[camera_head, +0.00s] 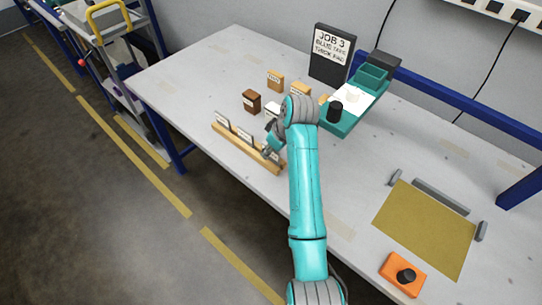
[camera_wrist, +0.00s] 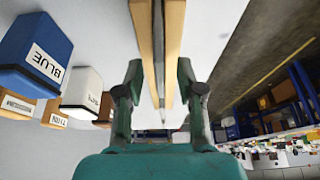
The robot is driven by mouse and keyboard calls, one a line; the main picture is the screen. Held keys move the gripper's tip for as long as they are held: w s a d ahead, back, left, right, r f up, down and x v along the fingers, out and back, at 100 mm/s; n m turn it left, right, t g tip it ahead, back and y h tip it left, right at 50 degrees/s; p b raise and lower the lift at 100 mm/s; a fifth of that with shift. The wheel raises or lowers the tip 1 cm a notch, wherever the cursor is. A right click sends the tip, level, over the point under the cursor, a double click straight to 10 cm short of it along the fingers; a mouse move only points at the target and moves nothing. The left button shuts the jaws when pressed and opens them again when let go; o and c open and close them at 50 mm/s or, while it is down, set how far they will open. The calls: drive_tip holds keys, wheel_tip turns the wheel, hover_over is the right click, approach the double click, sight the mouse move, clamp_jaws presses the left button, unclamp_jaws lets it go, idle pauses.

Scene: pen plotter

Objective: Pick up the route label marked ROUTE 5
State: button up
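A wooden rail (camera_head: 240,150) lies along the near-left edge of the table and holds several upright white labels. The left label (camera_head: 222,118) and the middle label (camera_head: 244,134) show clear of my arm; another label (camera_head: 269,153) stands at the right end by my gripper. Their print is too small to read, so I cannot tell which is ROUTE 5. My gripper (camera_head: 270,145) is low over the right part of the rail. In the wrist view my gripper (camera_wrist: 160,75) has its fingers apart, with the rail (camera_wrist: 144,30) and a thin edge-on strip between them.
A brown block (camera_head: 251,101), a tan block (camera_head: 275,80) and other blocks stand behind the rail; the wrist view shows a blue block (camera_wrist: 35,50) marked BLUE. A JOB 3 sign (camera_head: 331,52), a teal stand (camera_head: 343,122), a yellow mat (camera_head: 425,230) and an orange box (camera_head: 388,270) are further right.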

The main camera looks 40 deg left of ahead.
clamp_jaws()
drive_tip(key=shift+r, duration=0.1)
